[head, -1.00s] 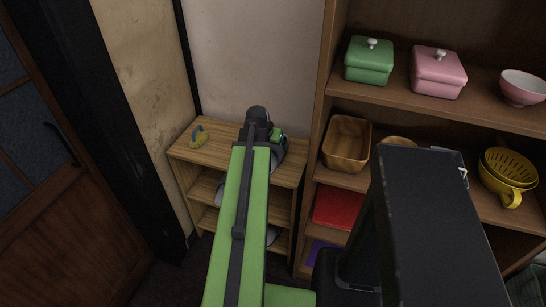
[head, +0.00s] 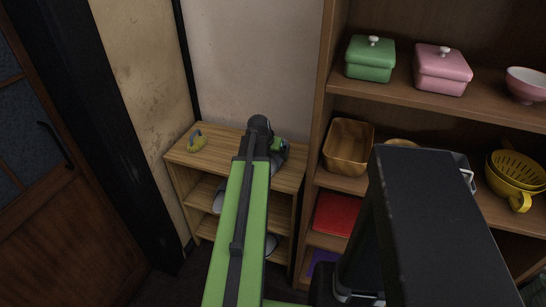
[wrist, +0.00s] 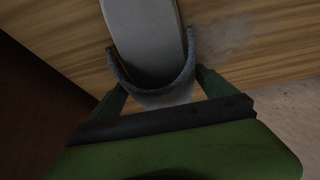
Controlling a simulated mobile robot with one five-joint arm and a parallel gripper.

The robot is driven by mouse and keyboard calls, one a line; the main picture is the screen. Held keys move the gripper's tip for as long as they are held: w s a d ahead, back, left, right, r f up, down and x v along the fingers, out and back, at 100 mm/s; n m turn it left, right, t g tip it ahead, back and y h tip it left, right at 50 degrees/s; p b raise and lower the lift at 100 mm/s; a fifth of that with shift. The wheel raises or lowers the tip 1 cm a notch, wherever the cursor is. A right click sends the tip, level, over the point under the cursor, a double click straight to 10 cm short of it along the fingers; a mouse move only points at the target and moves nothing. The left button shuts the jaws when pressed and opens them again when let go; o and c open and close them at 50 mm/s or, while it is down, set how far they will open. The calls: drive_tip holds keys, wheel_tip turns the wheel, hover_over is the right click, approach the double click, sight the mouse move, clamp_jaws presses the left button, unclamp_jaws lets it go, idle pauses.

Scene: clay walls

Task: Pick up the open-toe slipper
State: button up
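A grey open-toe slipper with a dark, fuzzy-edged strap (wrist: 155,82) lies on the wooden top of the small rack in the wrist view. My gripper (wrist: 160,82) is at its strap end, with one green finger on each side. The fingers stand wide apart. I cannot tell whether they touch the slipper. In the head view my gripper (head: 277,148) is over the right part of the rack top, and my arm hides most of the slipper there.
Grey footwear (head: 272,243) sits on lower shelves. A tall shelf (head: 318,120) with boxes, a basket and bowls stands close on the right. A wall is behind.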

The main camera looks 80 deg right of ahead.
drive_tip(key=c, duration=0.4)
drive_tip(key=shift+o, duration=0.2)
wheel_tip(320, 180, up, 13)
drive_tip(key=p, duration=1.3)
drive_tip(key=shift+r, duration=0.1)
